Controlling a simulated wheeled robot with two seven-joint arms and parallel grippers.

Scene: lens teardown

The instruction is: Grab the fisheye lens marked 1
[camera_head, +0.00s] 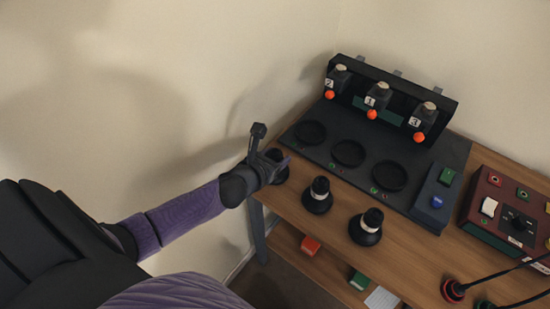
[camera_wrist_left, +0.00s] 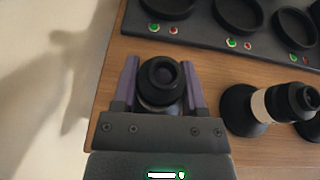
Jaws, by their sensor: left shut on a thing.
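My left gripper (camera_head: 268,167) is at the left end of the wooden table. In the left wrist view its two purple fingers (camera_wrist_left: 162,82) are shut on a black lens (camera_wrist_left: 161,74), one on each side. The lens stands upright with its round glass facing the camera. In the head view the gripper partly hides this lens (camera_head: 280,173). I can read no number on it. Two similar dark lenses with pale bands stand to its right, a middle lens (camera_head: 318,196) and a right lens (camera_head: 367,227). My right gripper is not in view.
A black board (camera_head: 440,147) with three round recesses lies behind the lenses. Its back rack (camera_head: 352,75) holds three units labelled 2, 1 and 3 with orange balls. A dark red control box (camera_head: 480,228) and cables stand at the right. The wall is close at the left.

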